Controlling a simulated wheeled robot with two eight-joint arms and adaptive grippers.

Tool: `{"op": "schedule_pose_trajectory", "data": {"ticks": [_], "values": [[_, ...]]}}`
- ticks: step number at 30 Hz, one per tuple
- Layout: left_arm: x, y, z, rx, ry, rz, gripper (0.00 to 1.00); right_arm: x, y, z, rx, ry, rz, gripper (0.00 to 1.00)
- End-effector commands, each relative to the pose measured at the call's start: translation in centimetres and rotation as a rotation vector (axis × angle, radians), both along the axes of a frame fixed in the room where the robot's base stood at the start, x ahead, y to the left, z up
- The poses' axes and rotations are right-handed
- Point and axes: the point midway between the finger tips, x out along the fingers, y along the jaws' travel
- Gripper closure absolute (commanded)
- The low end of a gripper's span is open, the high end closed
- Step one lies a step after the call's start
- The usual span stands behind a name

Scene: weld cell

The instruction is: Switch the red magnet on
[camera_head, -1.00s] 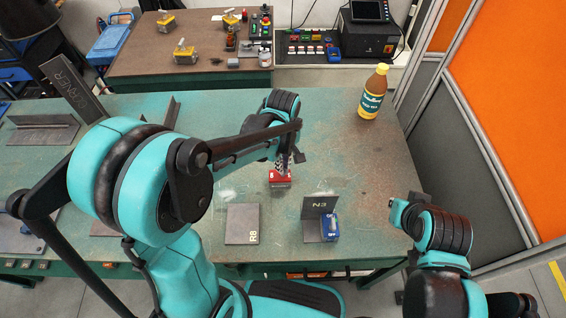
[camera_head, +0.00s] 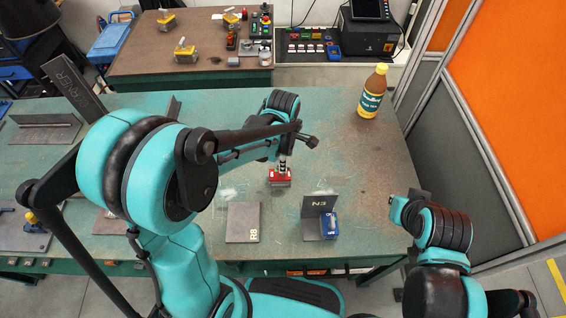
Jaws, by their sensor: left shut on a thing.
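The red magnet (camera_head: 280,178) stands on the green table, a little right of the middle of the head view. My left gripper (camera_head: 283,163) is directly above it, with its fingers pointing down at the magnet's top. The fingers are shut on the top part of the magnet, which they largely hide. The switch position cannot be made out. My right gripper (camera_head: 392,202) is at the right edge of the table, away from the magnet. Its fingers are too small and turned away to tell whether they are open.
A flat plate marked R8 (camera_head: 243,223) lies in front of the magnet. An angle piece marked N3 (camera_head: 319,207) with a blue magnet (camera_head: 328,225) stands to the right. A bottle (camera_head: 373,92) stands at the back right. The table between bottle and magnet is clear.

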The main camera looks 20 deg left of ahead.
Motion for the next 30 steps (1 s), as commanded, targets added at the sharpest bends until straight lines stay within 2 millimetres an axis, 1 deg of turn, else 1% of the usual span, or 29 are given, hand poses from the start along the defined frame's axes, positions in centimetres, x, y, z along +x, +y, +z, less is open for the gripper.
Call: {"op": "schedule_pose_trajectory", "data": {"ticks": [7,20,21,22,23,30], "values": [[0.00,0.02,0.01,0.001,0.000,0.054,1.00,0.00,0.00,0.06,0.000,0.000,0.000,1.00],[-0.02,0.03,0.00,0.001,0.000,0.062,1.00,0.00,0.00,0.07,0.000,0.000,0.000,1.00],[-0.02,0.03,0.00,0.001,0.000,0.062,0.84,0.00,0.00,0.06,0.000,0.000,0.000,1.00],[-0.02,0.03,0.00,0.001,0.000,0.062,0.76,0.00,0.00,0.06,0.000,0.000,0.000,1.00],[-0.01,0.02,0.00,0.000,0.000,0.062,0.71,0.00,0.00,0.06,0.000,0.000,0.000,1.00],[-0.01,0.01,0.00,0.000,0.000,0.061,0.71,0.00,0.00,0.06,0.000,0.000,0.000,1.00]]}}
